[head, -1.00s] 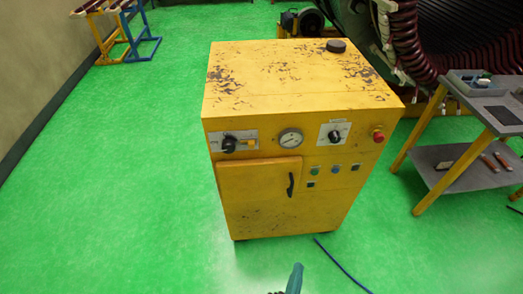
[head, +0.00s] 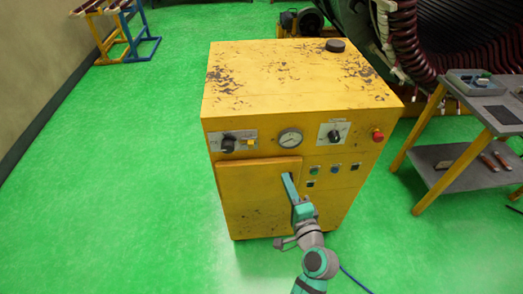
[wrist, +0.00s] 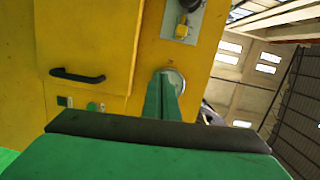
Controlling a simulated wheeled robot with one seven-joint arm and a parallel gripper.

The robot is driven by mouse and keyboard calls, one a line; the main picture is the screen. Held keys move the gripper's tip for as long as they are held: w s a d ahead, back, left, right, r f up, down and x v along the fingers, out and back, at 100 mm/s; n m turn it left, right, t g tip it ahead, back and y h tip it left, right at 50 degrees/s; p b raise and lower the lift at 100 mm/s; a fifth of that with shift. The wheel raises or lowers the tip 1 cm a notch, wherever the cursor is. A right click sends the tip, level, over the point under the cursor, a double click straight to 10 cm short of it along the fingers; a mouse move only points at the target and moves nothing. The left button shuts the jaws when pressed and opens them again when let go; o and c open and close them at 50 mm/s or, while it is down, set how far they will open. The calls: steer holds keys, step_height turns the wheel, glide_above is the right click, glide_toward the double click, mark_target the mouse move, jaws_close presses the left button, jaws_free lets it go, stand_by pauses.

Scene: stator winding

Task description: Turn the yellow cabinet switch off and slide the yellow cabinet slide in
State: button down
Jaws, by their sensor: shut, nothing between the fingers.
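The yellow cabinet (head: 262,215) stands upright in the middle of the head view. A left plate on its front carries a black rotary switch (head: 228,145) and a small yellow slide (head: 250,144). A second black knob (head: 335,135) sits on a right plate. The switch settings are too small to read. My gripper (head: 287,178) is shut and empty, in front of the door near its handle, below and right of the slide. In the wrist view its fingers (wrist: 165,90) overlap the round gauge (wrist: 176,78), and the slide (wrist: 186,8) shows at the top. I cannot tell contact.
The door handle (wrist: 77,75) shows at left in the wrist view. A red button (head: 377,136) and several small buttons are on the cabinet front. A table with tools (head: 486,106) stands at right, near a large stator.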

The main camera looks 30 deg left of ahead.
mark_target(256, 140)
steer(key=shift+w+a+r+n+g+y, duration=0.1)
steer(key=shift+w+a+r+y, duration=0.15)
steer(key=shift+r, duration=0.25)
steer(key=shift+w+a+r+n+g+y, duration=0.1)
steer(key=shift+w+a+r+y, duration=0.1)
steer(key=shift+r, duration=0.35)
steer(key=shift+w+a+r+n+g+y, duration=0.1)
steer(key=shift+w+a+r+y, duration=0.15)
steer(key=shift+r, duration=0.25)
steer(key=x, duration=1)
steer(key=shift+a, duration=0.1)
steer(key=shift+s+a, duration=0.8)
steer(key=shift+a, duration=0.2)
steer(key=shift+s+a, duration=0.35)
steer(key=shift+a, duration=0.2)
steer(key=shift+w+f, duration=0.1)
